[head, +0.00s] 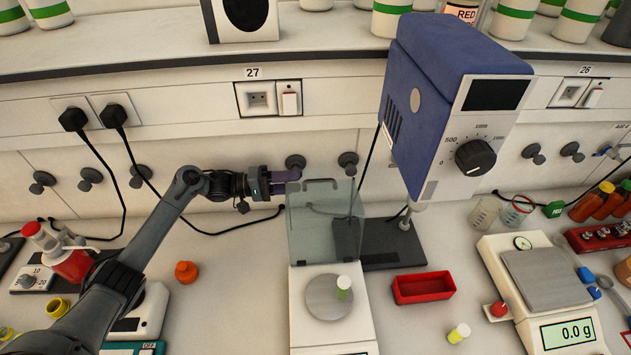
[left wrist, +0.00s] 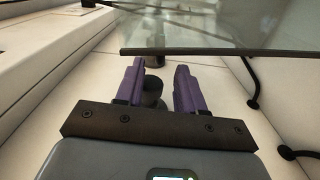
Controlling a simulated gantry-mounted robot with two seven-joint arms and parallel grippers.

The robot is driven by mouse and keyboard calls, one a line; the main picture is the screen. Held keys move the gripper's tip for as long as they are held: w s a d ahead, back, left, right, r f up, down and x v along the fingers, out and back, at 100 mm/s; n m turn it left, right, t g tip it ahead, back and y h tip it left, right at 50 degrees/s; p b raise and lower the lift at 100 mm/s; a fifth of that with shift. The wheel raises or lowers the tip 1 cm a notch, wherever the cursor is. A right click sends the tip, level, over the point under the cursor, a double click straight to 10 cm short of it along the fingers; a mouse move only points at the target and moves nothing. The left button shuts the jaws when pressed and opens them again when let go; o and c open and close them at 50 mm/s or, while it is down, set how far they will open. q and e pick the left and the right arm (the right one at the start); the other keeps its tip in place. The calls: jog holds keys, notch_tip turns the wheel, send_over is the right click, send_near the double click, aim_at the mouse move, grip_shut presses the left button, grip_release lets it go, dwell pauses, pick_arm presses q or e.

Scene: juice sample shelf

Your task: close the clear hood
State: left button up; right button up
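The clear hood (head: 318,232) is a see-through pane standing raised at the back of the white balance (head: 304,325), with a dark handle on its top edge. My left gripper (head: 290,181) is at the hood's upper left corner. In the left wrist view its purple fingers (left wrist: 161,85) are apart with nothing held between them. The pane (left wrist: 225,30) and its dark edge lie just beyond the fingertips there; I cannot tell whether they touch. A capped vial (head: 344,292) with yellow-green content stands on the balance's round pan (head: 322,299). My right gripper is not seen.
A blue stirrer (head: 425,80) overhangs behind and right of the hood. A red tray (head: 423,287) and another vial (head: 459,333) lie right of the balance. A second scale (head: 560,320) is farther right. Wall knobs (head: 295,162) are close behind my left gripper.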

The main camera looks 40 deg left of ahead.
pick_arm(q)
jog(key=shift+x, duration=3.45)
jog(key=shift+c, duration=0.5)
jog(key=shift+f, duration=0.15)
grip_shut()
